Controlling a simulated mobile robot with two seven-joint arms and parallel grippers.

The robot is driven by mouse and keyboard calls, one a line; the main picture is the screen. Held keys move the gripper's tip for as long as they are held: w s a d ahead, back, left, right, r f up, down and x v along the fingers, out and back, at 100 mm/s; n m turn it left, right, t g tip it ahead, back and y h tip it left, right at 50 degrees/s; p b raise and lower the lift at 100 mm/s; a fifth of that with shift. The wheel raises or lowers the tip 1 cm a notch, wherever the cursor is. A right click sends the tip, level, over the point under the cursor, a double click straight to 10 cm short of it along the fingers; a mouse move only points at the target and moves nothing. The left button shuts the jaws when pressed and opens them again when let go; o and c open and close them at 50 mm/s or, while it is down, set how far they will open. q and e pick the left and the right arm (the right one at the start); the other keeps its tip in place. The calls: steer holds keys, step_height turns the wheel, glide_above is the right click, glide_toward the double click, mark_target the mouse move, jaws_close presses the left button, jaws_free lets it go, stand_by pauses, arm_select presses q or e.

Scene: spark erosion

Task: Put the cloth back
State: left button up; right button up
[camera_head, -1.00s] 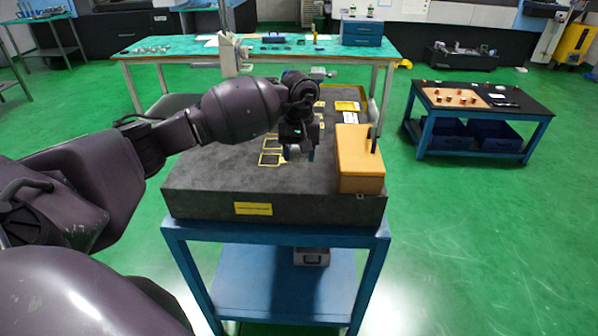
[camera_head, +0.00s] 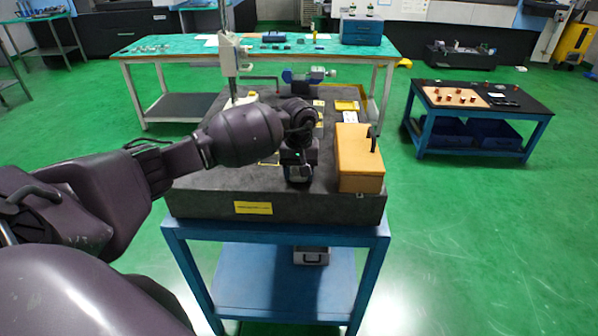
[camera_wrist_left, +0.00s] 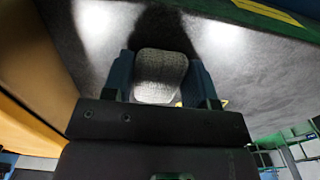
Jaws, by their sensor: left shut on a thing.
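My left gripper (camera_head: 298,180) is over the front part of the dark granite plate (camera_head: 220,188), just left of the orange box. In the left wrist view its blue fingers (camera_wrist_left: 160,82) are shut on a light grey, textured cloth (camera_wrist_left: 160,76). The cloth is hidden behind the gripper in the head view. Whether it touches the plate, I cannot tell. My right gripper is not in view.
An orange box (camera_head: 359,165) with a dark upright handle stands at the plate's right edge. Yellow-framed spots, a yellow tray (camera_head: 346,106) and a white height gauge (camera_head: 230,58) are farther back. The plate's front edge is close to the gripper.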

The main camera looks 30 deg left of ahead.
arm_select(q)
steer(key=o, duration=1)
steer(key=shift+f, duration=0.1)
steer(key=shift+c, duration=0.2)
step_height(320, 180, up, 12)
steer(key=shift+b, duration=0.3)
